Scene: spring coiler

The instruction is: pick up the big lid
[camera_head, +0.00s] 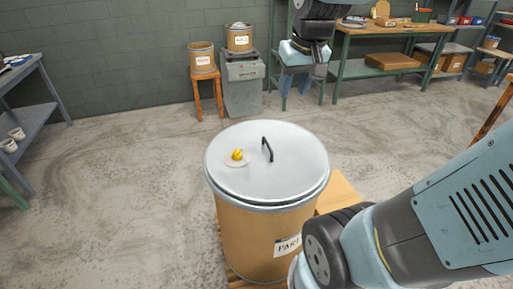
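The big lid (290,178) is a round grey metal disc with a dark raised handle (267,149). It sits on a large brown drum (247,235) with a partly hidden "PAR…" label. A small yellow object (237,155) on a pale round piece rests on the lid, left of the handle. What looks like my gripper end (305,62) hangs at the top centre, beyond and apart from the lid. My arm covers the lower right and hides part of the drum's right side.
Two smaller drums stand at the back, one on an orange stool (206,97), one on a grey cabinet (242,85). A green-legged workbench (375,30) holds boxes at the back right. A grey table (38,105) stands at the left. The floor left of the drum is clear.

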